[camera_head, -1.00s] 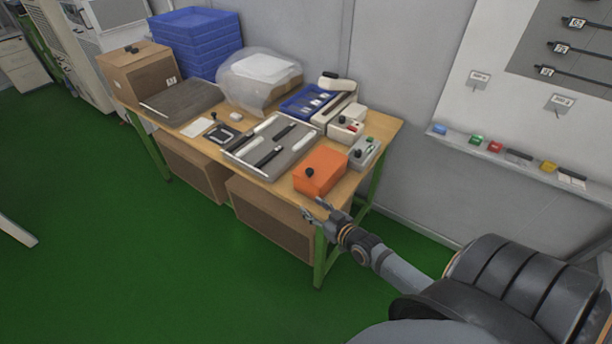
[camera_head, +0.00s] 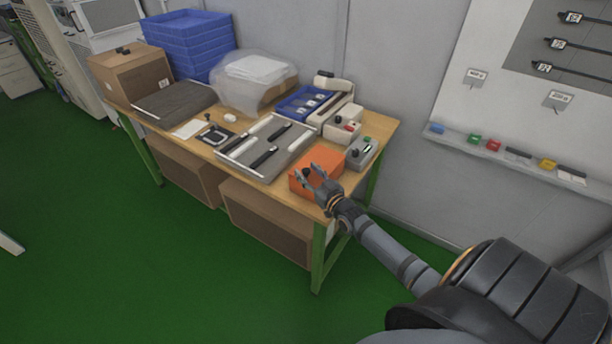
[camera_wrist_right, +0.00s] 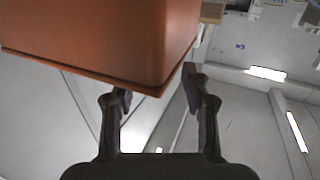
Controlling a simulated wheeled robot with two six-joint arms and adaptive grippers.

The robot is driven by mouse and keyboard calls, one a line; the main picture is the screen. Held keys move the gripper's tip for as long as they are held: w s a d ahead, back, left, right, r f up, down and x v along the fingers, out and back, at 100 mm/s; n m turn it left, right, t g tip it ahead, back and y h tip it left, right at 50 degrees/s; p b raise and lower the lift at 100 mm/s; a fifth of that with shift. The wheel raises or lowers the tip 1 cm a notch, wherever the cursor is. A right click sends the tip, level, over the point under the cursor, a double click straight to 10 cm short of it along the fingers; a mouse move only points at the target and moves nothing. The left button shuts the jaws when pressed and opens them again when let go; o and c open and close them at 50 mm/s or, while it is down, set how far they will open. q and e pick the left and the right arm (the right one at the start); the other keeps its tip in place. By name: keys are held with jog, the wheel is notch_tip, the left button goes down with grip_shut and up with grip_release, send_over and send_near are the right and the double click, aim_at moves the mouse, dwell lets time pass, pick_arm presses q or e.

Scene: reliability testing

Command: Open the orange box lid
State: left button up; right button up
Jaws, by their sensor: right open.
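The orange box (camera_head: 326,158) stands at the front right corner of the wooden table, and its lid looks closed. A small black knob (camera_head: 306,172) shows on its near side, partly behind my right gripper. My right gripper (camera_head: 309,172) is open at the box's near side, its fingers apart around the knob's place in the picture; contact cannot be told. In the right wrist view the orange box (camera_wrist_right: 110,40) fills the upper left, and the open fingers of my right gripper (camera_wrist_right: 157,85) reach its edge. My left gripper is not in view.
Beside the box are a grey tray (camera_head: 236,151) with several long parts and a grey switch box (camera_head: 360,155). Behind stand white devices (camera_head: 343,128) and a blue tray (camera_head: 290,104). The wooden table (camera_head: 268,187) has little free room near the box.

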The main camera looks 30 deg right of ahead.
jog(key=shift+w, duration=0.75)
grip_shut()
